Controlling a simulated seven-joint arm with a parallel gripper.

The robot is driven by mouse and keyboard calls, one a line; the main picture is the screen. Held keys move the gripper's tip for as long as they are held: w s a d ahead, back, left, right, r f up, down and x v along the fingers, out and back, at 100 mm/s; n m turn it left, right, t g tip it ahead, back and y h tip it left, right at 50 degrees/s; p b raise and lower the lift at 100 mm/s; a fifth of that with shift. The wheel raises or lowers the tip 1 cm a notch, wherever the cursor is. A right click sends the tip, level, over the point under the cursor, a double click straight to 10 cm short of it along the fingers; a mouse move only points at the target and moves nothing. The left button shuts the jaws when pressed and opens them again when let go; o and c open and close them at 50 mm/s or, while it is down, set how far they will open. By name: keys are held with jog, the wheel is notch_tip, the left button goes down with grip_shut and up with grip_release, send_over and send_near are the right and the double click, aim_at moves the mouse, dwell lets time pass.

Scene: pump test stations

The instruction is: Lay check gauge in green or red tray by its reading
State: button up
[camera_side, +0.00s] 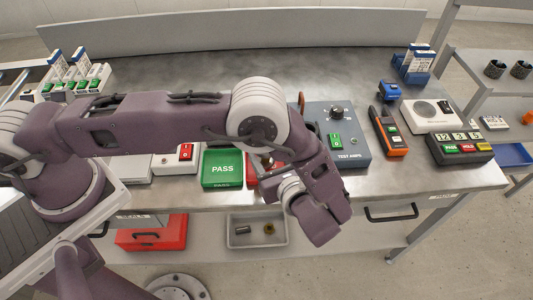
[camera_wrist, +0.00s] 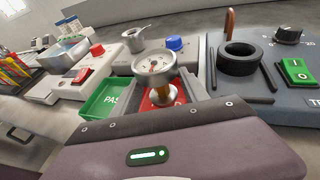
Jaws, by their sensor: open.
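The check gauge (camera_wrist: 155,64) has a round steel case, a pale dial and a brass stem. In the wrist view it is between the fingers of my gripper (camera_wrist: 163,88), which are apart. It shows over the red tray (camera_wrist: 149,104); I cannot tell whether it rests on it. The dial is too small to read. The green tray (camera_side: 222,169), marked PASS, is just left of the red one, and also shows in the wrist view (camera_wrist: 103,98). It looks empty. In the side view my arm hides the gauge and most of the red tray.
The blue-grey test station (camera_side: 345,152) with a green switch and black ring stands close on the right. A white unit with a red switch (camera_side: 186,151) is left of the green tray. A handheld orange meter (camera_side: 388,132) and a display box (camera_side: 460,145) stand further right.

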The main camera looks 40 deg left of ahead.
jog(key=v, duration=1.1)
jog(key=a+r+n+g+h, duration=0.3)
jog(key=a+r+n, duration=0.3)
jog(key=r, duration=0.4)
jog(key=a+r+n+g+h, duration=0.35)
jog(key=a+r, duration=0.35)
jog(key=r, duration=0.4)
jog(key=s+a+r+n+t+h, duration=0.2)
jog(key=s+a+n+h, duration=0.1)
jog(key=s+n, duration=0.4)
jog(key=s+a+r+n+t+h, duration=0.3)
jog(key=s+n, duration=0.3)
jog(key=s, duration=0.3)
jog(key=shift+s+a+n, duration=0.15)
jog(key=shift+a+n, duration=0.2)
jog(key=shift+a, duration=0.15)
jog(key=shift+r+t+h, duration=0.2)
jog(key=shift+t+h, duration=0.05)
